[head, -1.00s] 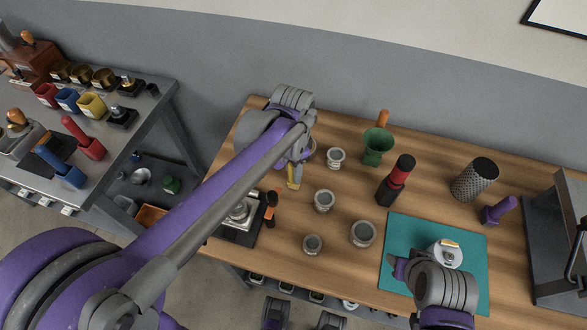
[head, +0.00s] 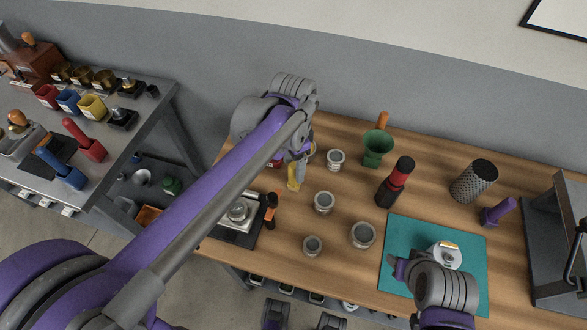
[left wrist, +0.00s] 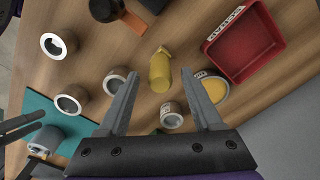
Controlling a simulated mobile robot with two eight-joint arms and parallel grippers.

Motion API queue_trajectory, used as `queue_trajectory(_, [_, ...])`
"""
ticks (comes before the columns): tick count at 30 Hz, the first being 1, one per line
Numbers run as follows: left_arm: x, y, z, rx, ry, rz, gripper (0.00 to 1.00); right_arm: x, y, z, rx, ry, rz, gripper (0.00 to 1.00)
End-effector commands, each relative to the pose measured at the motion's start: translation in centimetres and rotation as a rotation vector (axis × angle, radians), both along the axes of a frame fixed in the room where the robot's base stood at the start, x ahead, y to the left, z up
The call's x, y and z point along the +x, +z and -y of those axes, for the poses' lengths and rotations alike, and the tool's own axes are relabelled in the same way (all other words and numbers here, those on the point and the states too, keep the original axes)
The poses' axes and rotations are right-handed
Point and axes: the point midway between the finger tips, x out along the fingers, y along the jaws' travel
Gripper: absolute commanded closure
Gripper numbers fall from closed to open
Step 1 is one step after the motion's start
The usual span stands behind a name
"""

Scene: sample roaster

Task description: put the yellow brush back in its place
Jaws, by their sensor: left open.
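The yellow brush (head: 293,183) stands on the wooden table below my left gripper in the head view. In the left wrist view the yellow brush (left wrist: 160,74) shows between the two fingers, with space on both sides. My left gripper (left wrist: 159,88) is open and holds nothing; in the head view its wrist hides most of its fingers.
A red bin (left wrist: 241,46) and a yellow-filled round container (left wrist: 215,88) lie close to the right finger. Several small grey-rimmed cups, such as one cup (head: 324,201), stand nearby. A left bench holds red, blue and yellow containers (head: 92,105).

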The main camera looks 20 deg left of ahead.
Motion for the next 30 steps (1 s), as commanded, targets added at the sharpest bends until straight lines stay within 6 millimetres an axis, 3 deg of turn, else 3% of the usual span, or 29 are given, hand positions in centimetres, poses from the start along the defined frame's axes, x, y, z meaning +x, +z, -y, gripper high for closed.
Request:
queue_trajectory(6, [0.0, 5.0, 0.0, 0.000, 0.000, 0.000, 0.33, 0.1, 0.6, 0.0, 0.000, 0.000, 0.002, 0.50])
queue_trajectory(12, [0.0, 7.9, 0.0, 0.000, 0.000, 0.000, 0.33, 0.2, 0.9, 0.0, 0.000, 0.000, 0.004, 0.50])
queue_trajectory(18, [0.0, 8.8, 0.0, 0.000, 0.000, 0.000, 0.33, 0.2, 0.9, 0.0, 0.000, 0.000, 0.004, 0.50])
queue_trajectory(30, [0.0, 8.8, 0.0, 0.000, 0.000, 0.000, 0.33, 0.2, 0.9, 0.0, 0.000, 0.000, 0.004, 0.50])
